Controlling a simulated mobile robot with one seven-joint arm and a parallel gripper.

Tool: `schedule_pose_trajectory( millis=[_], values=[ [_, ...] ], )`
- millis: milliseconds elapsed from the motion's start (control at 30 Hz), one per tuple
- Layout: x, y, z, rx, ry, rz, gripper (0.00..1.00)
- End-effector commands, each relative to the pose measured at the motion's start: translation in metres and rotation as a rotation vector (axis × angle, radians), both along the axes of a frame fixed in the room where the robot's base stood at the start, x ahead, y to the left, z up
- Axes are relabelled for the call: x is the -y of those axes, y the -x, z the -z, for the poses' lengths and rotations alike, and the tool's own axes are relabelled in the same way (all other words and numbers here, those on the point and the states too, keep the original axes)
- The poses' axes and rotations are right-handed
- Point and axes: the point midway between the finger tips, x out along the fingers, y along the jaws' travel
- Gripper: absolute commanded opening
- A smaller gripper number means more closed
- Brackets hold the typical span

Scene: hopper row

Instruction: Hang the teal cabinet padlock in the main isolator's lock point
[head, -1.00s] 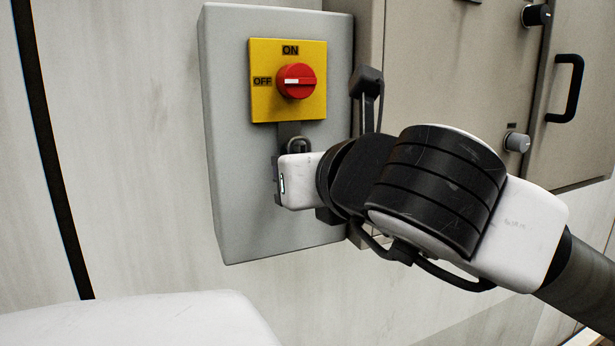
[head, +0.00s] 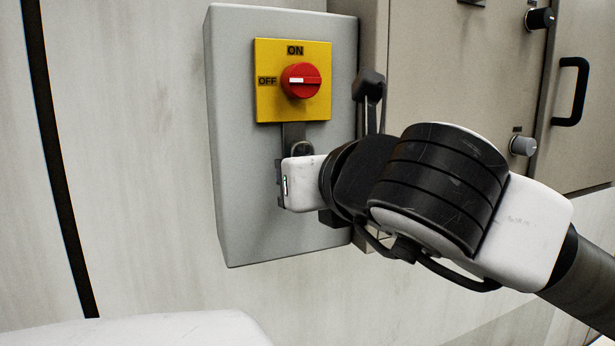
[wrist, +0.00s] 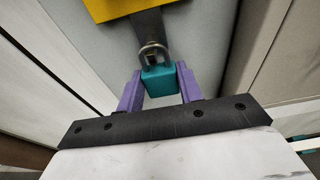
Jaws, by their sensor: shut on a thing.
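The teal padlock (wrist: 160,80) is held upright between the two purple fingers of my gripper (wrist: 158,88) in the wrist view. Its metal shackle (wrist: 153,50) points up and overlaps the lower end of the dark lock tab (wrist: 149,26). I cannot tell whether the shackle passes through the tab's hole. In the head view my gripper (head: 283,182) is in front of the grey isolator box, just below the tab (head: 293,134), and hides the padlock body. The main isolator has a yellow plate (head: 264,102) and a red knob (head: 301,81), its white mark toward OFF.
The grey isolator box (head: 232,180) stands out from the pale wall (head: 130,150). To its right is a beige cabinet (head: 440,70) with knobs and a black handle (head: 572,92). The wall left of the box is clear.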

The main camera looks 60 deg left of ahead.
Motion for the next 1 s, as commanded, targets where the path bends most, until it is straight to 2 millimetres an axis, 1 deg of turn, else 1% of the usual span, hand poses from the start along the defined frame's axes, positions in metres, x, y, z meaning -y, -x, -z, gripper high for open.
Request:
schedule_pose_trajectory(
  millis=[900, 933, 1000],
  values=[
    [0.0001, 0.0004, -0.0012, 0.0, -0.001, -0.001, 0.12],
    [0.0001, 0.0004, -0.0012, 0.0, -0.001, -0.001, 0.37],
    [0.0001, 0.0003, -0.001, 0.0, 0.0, -0.001, 0.46]
  ],
)
